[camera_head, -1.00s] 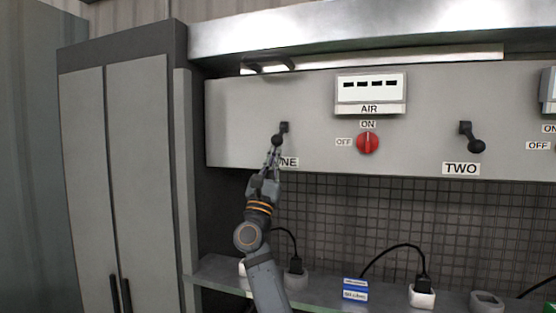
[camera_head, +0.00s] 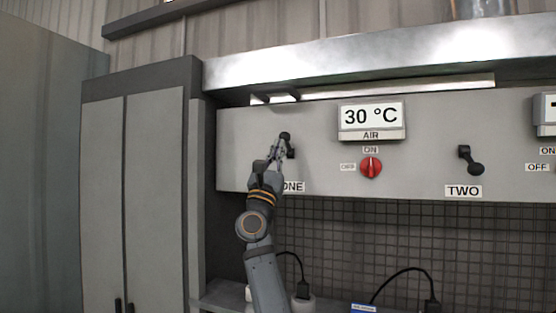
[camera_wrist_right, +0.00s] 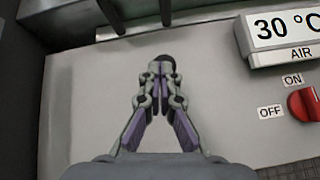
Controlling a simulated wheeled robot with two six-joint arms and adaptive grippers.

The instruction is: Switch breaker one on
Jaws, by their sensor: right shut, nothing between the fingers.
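The breaker one lever (camera_head: 285,137) is a black handle on the grey panel above the "ONE" label (camera_head: 293,187). Its knob now points up. My right gripper (camera_head: 279,150) is at the lever, just below the knob, with its fingers shut and nothing between them. In the right wrist view the shut fingertips (camera_wrist_right: 160,68) are at the dark knob (camera_wrist_right: 165,61), which shows just beyond them; whether they touch cannot be told. The AIR display (camera_head: 371,116) is lit and reads 30 °C. My left gripper is not in view.
The red AIR knob (camera_head: 371,167) sits right of the lever. The breaker two lever (camera_head: 470,160) points down. A metal hood (camera_head: 350,66) juts out above the panel, and a grey cabinet (camera_head: 150,200) stands to the left. Cables hang below.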

